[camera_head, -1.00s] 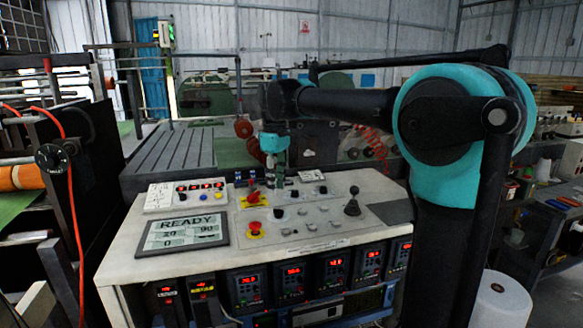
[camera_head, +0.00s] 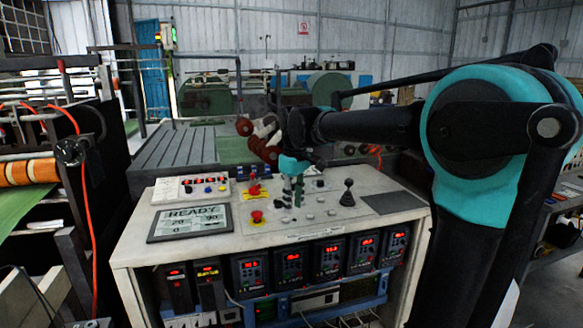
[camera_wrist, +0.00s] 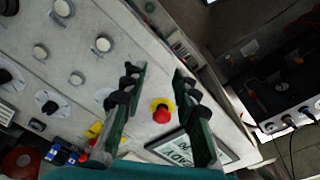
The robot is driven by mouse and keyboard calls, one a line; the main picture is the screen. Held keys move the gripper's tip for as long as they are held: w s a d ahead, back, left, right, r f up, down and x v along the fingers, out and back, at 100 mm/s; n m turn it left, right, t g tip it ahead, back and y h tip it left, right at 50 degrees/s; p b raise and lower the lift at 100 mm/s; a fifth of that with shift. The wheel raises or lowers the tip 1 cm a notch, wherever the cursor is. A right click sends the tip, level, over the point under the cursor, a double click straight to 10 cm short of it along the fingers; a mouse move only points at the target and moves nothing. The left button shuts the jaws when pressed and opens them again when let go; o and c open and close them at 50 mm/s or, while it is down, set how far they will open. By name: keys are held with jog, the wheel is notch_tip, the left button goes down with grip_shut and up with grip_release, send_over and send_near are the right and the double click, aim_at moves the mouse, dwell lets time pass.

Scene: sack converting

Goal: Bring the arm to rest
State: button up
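My arm reaches from the right across a control console (camera_head: 135,245) in the head view. My gripper (camera_head: 293,192) hangs pointing down above the console's top. In the wrist view my gripper (camera_wrist: 158,85) has its two green fingers well apart, with nothing held between them. A red emergency button on a yellow base (camera_wrist: 162,111) shows beyond the gap between the fingers. The same red button (camera_head: 257,216) stands left of my gripper in the head view. How high the fingertips are above the panel is hard to tell.
The console carries a READY display (camera_head: 190,222), a black joystick (camera_head: 348,194) and several buttons and knobs. Red-lit meters (camera_head: 291,262) line its front. A machine with an orange roll (camera_head: 28,172) stands at left. A grey slatted bed (camera_head: 175,148) lies behind.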

jog(key=s+d+f+m+t, duration=0.1)
jog(key=s+d+f+m, duration=0.4)
jog(key=s+d+f, duration=0.4)
jog(key=s+d+f+m+t, duration=0.2)
jog(key=s+d+f+m, duration=0.3)
jog(key=s+d+f, duration=0.4)
notch_tip(320, 180, down, 5)
jog(key=shift+d+f, duration=0.1)
jog(key=shift+d, duration=0.15)
jog(key=shift+s, duration=0.1)
